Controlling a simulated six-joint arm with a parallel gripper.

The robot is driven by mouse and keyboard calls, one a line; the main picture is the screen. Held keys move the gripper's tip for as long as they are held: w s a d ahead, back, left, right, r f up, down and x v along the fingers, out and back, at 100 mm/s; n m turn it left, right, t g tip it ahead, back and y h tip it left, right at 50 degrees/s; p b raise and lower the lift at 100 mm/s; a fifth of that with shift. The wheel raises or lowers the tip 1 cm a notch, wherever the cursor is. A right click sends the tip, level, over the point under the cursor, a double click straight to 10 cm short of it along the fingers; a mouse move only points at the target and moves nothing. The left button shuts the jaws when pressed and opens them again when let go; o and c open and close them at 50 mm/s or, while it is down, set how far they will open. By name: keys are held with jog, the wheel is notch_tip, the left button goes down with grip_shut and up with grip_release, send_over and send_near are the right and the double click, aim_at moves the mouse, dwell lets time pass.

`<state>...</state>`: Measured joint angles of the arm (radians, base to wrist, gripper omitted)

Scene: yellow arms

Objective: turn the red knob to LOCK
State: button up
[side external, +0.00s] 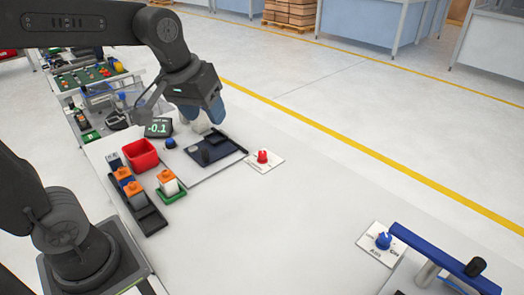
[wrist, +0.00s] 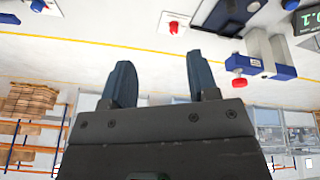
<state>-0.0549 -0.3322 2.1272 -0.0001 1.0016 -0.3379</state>
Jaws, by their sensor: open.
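The red knob (side external: 263,156) stands on a small white plate (side external: 273,166) on the light table, right of a dark blue base. It also shows in the wrist view (wrist: 174,28), near the top, beyond my fingertips. The plate's lettering is too small to read. My gripper (side external: 213,112) is above the table, up and left of the knob in the side view and apart from it. In the wrist view its two dark blue fingers (wrist: 162,82) are spread, with nothing between them.
A blue and grey device with a red end (wrist: 238,83) is close to my right finger in the wrist view. A display (side external: 158,127), red bin (side external: 141,154) and orange-topped blocks stand left. A blue knob (side external: 383,241) and blue-barred fixture stand front right. Table between is clear.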

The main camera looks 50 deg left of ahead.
jog(key=w+a+f+n+g, duration=0.1)
jog(key=w+a+f+n, duration=0.15)
jog(key=w, duration=0.45)
jog(key=w+a+f+n+g, duration=0.1)
jog(key=w+n, duration=0.2)
jog(key=w, duration=0.4)
jog(key=n+g, duration=0.2)
jog(key=n, duration=0.3)
send_over(262, 152)
notch_tip(262, 152, down, 9)
notch_tip(262, 152, down, 13)
jog(key=shift+r, duration=0.1)
jog(key=c, duration=0.9)
